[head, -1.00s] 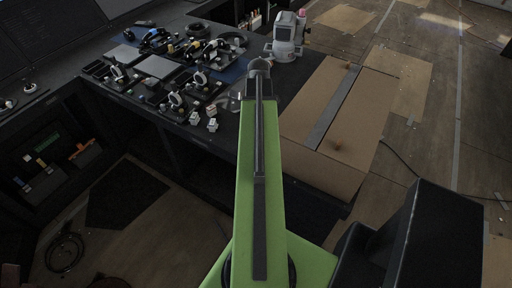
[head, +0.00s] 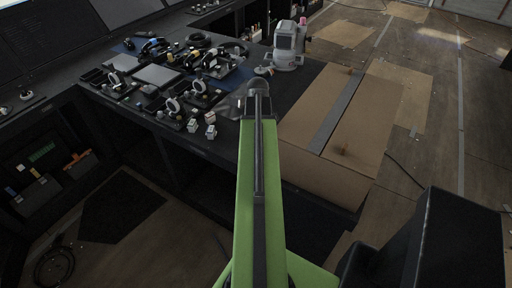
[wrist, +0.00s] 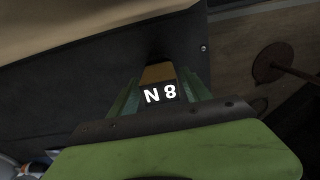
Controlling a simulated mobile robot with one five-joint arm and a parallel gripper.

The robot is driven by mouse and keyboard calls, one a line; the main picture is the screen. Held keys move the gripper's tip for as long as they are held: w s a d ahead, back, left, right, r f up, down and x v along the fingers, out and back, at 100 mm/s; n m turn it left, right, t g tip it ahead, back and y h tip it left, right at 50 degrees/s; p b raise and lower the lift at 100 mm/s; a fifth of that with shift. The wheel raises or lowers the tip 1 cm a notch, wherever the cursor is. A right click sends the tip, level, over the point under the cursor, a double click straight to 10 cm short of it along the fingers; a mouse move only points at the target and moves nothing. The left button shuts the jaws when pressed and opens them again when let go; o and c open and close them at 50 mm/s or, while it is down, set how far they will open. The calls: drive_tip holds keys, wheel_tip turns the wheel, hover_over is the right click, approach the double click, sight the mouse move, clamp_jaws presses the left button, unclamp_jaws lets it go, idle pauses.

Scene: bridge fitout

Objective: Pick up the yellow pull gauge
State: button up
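In the wrist view my gripper (wrist: 158,84) shows two green fingers flanking a small block with a yellow-brown top, which looks like the yellow pull gauge (wrist: 158,73). Its dark face carries white characters that read "N 8". The fingers appear closed against its two sides; their tips are partly hidden. In the head view my green arm reaches forward over the desk's front edge, and my gripper and the gauge are hidden beyond the arm's end.
A dark desk (head: 105,84) holds several tools and small parts at left. A white and grey instrument (head: 287,45) stands at its right end. A large cardboard-covered box (head: 305,120) lies right of my arm. Wooden floor is open farther right.

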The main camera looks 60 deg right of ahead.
clamp_jaws()
idle(0.3)
drive_tip(key=shift+r, duration=0.1)
drive_tip(key=r+p, duration=0.5)
drive_tip(key=shift+w+d, duration=0.1)
drive_tip(key=shift+w, duration=0.15)
drive_tip(key=w+d+r+p, duration=0.3)
drive_tip(key=w+r+p, duration=0.2)
drive_tip(key=w, duration=0.5)
drive_tip(key=shift+w+r+p, duration=0.4)
drive_tip(key=shift+p, duration=0.05)
